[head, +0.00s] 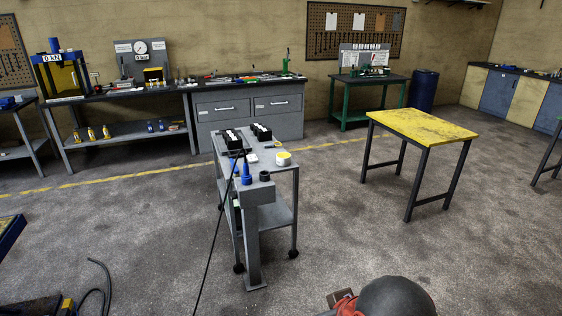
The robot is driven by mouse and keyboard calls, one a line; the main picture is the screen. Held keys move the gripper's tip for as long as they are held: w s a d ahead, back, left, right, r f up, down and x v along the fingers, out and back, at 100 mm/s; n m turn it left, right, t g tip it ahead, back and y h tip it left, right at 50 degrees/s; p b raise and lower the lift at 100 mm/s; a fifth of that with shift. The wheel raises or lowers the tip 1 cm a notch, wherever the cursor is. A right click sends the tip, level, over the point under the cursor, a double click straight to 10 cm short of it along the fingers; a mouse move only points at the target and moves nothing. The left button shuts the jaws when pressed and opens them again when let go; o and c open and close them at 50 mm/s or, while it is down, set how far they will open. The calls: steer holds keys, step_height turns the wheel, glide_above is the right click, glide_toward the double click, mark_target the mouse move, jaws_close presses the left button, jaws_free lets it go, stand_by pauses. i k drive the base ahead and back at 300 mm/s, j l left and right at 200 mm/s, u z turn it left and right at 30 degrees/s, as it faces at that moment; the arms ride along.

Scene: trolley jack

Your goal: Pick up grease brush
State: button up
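I cannot make out a grease brush for certain in the head view. A grey wheeled trolley (227,172) stands near the middle, with small items on its top. Among them are a blue cone-shaped item (246,170), black boxes with light contents (235,138), a white and yellow round item (283,158) and a small dark cup-like item (265,176). They are too small to tell their details. My gripper's fingers are not in view.
A yellow-topped table (425,126) stands bare to the right of the trolley. A grey workbench (249,110) with tools lines the back wall, and a green bench (369,97) stands beside it. Open floor (345,225) lies between trolley and table. A dark cable (101,285) lies at lower left.

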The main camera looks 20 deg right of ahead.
mark_target(237, 171)
steer(key=i, duration=0.65)
steer(key=i+z, duration=0.15)
steer(key=i, duration=0.45)
steer(key=i+j, duration=0.1)
steer(key=i, duration=0.55)
steer(key=i+j+z, duration=0.1)
steer(key=i, duration=0.5)
steer(key=i+j+z, duration=0.1)
steer(key=i, duration=0.55)
